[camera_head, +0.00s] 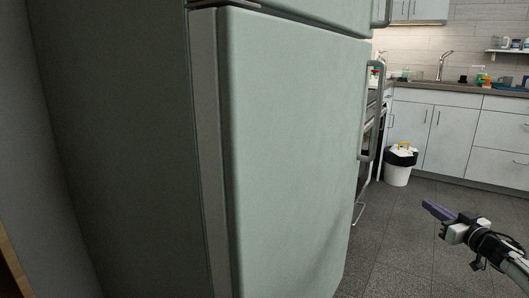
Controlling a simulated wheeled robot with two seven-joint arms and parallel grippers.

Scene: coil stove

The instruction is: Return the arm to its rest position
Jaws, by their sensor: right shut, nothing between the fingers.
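My right gripper (440,212) shows at the lower right, with its arm coming in from the right edge. Its fingers are shut, point to the left and hold nothing. It is over the open floor, apart from the fridge. My left gripper is not in view.
A large pale green fridge (290,140) fills the left and middle, with a handle (373,110) on its right edge. A white bin (398,172) stands by white cabinets (440,135) under a counter with a sink tap (443,65). The dark tiled floor (400,240) around my right gripper is clear.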

